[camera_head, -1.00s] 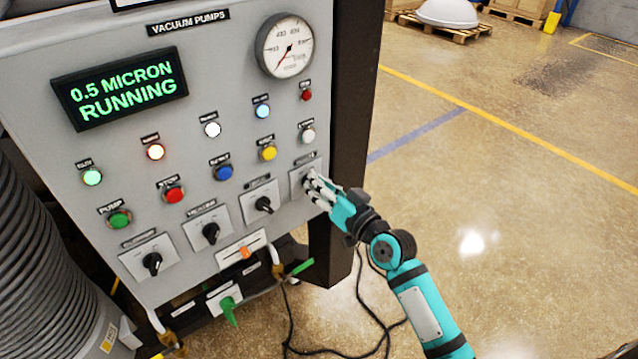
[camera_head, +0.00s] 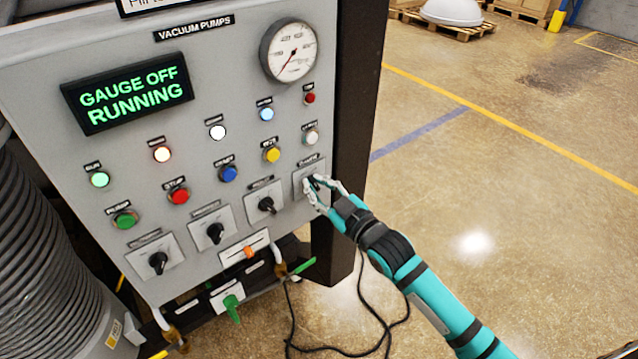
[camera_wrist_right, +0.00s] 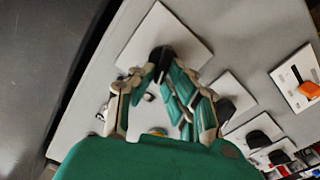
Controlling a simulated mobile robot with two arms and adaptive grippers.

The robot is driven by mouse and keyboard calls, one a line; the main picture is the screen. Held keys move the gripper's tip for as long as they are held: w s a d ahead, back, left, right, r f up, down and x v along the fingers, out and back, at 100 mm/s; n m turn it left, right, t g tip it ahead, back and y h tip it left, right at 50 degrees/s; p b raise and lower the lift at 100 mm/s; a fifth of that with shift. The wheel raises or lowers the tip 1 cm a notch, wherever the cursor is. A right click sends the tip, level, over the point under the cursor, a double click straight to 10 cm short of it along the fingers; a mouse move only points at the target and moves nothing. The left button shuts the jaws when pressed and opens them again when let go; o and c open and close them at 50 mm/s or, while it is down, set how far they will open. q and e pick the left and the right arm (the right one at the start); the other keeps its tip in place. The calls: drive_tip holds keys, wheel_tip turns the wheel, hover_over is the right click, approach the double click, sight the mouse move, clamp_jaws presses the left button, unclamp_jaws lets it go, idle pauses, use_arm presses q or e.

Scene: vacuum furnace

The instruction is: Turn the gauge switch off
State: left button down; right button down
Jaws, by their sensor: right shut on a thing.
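The gauge switch is a black knob on a light square plate (camera_head: 301,172) at the right end of the lower row of rotary switches. My right gripper (camera_head: 315,188) is shut on this knob, and its fingers partly hide it. In the right wrist view the knob (camera_wrist_right: 162,56) sits between the fingertips (camera_wrist_right: 158,78) in front of its plate. The display (camera_head: 128,92) reads "GAUGE OFF RUNNING" in green. My left gripper is not in view.
Three more black rotary switches (camera_head: 267,205) sit to the left on the grey panel (camera_head: 215,70). Coloured buttons and lamps are above them, with a round dial gauge (camera_head: 289,50) at top right. Black cables (camera_head: 362,300) lie on the floor below. The floor at right is open.

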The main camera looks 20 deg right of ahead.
drive_tip(key=shift+n, duration=0.6)
drive_tip(key=c, duration=1.4)
unclamp_jaws()
drive_tip(key=shift+s+f, duration=0.1)
drive_tip(key=shift+s, duration=0.05)
drive_tip(key=v, duration=1.1)
drive_tip(key=shift+s+d, duration=0.1)
drive_tip(key=shift+s, duration=0.3)
